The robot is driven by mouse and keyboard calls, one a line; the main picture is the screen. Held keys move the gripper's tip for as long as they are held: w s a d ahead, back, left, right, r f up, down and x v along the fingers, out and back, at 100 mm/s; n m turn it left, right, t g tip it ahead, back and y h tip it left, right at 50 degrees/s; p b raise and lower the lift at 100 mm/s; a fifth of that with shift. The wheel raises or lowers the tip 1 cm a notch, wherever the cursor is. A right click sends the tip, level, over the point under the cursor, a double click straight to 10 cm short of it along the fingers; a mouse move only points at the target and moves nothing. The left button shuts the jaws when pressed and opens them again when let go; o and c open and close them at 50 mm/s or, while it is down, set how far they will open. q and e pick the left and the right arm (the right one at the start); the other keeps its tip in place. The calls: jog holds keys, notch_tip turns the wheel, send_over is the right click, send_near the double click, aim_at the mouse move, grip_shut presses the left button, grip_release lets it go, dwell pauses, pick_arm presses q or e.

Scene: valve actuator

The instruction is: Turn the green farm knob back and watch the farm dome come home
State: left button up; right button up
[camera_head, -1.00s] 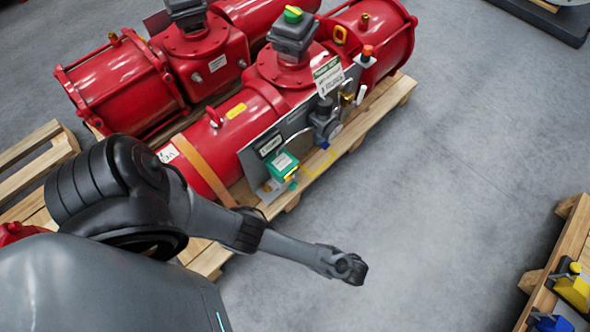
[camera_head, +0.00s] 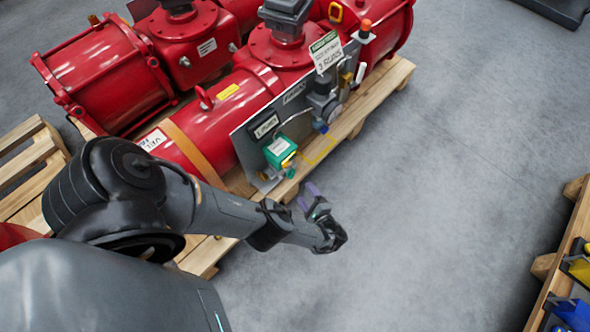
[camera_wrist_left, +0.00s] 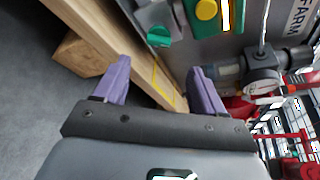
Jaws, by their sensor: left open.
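The green knob (camera_wrist_left: 158,36) shows in the left wrist view, on a grey panel beyond the fingertips. In the head view, a green box with a white label (camera_head: 280,150) sits at the panel's lower end; the knob is too small to tell clearly there. My left gripper (camera_head: 309,190) is open and empty, just right of and below that box, over the pallet's edge. Its purple fingers (camera_wrist_left: 160,66) are apart in the wrist view, with the knob ahead of them and not touched. The farm dome is outside the head view. My right gripper is not in view.
Red actuator cylinders (camera_head: 185,150) lie on a wooden pallet (camera_head: 385,92). A gauge (camera_wrist_left: 262,82) stands right of the fingers in the wrist view. A second pallet (camera_head: 562,250) with yellow and blue parts is at the right. The grey floor (camera_head: 450,190) between is clear.

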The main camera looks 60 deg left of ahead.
aim_at(293, 176)
pick_arm(q)
jog(key=b+x, duration=0.1)
jog(key=x, duration=0.8)
jog(key=shift+s+a+f+b, duration=0.1)
jog(key=shift+s+a+b, duration=0.1)
jog(key=shift+a+b, duration=0.1)
jog(key=shift+c, duration=0.3)
jog(key=c, duration=1)
